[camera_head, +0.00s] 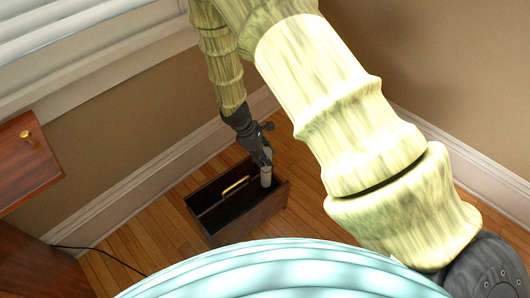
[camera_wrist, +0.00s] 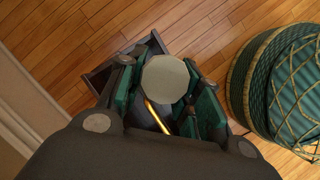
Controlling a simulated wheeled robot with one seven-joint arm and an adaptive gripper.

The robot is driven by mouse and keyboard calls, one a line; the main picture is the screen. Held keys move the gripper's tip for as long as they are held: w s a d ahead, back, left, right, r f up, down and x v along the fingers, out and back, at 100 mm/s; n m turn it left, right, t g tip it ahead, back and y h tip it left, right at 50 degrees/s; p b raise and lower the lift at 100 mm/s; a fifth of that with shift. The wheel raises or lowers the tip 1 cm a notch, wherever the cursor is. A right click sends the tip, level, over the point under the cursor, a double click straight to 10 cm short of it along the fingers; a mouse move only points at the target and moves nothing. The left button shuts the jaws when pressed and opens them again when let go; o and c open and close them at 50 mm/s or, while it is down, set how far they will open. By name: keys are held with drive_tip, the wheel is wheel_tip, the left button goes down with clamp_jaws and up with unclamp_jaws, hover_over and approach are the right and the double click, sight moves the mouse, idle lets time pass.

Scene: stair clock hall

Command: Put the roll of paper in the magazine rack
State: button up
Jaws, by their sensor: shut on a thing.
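The roll of paper (camera_head: 266,177) is a pale, upright cylinder in the head view. Its round end (camera_wrist: 166,80) faces the wrist camera. My gripper (camera_head: 264,158) is shut on the roll; in the wrist view the green-padded fingers (camera_wrist: 166,98) stand on either side of it. The magazine rack (camera_head: 236,219) is a dark wooden open box with a brass handle (camera_head: 235,187) along its middle. It also shows beneath my gripper in the wrist view (camera_wrist: 98,78). The roll is at the rack's right end in the head view; its lower end is hidden, so its depth is unclear.
A reddish wooden cabinet (camera_head: 25,165) with a brass knob stands at the left. A pale turquoise rounded thing (camera_head: 270,270) fills the front of the head view. A green woven basket-like thing (camera_wrist: 270,85) stands right in the wrist view. Walls and white baseboards (camera_head: 150,185) meet behind the rack.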

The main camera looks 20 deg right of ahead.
sight(264, 180)
drive_tip(key=shift+f+b, duration=2.85)
drive_tip(key=shift+f, duration=5.35)
drive_tip(key=o, duration=1.2)
drive_tip(key=v, duration=1.2)
drive_tip(key=shift+d, duration=0.1)
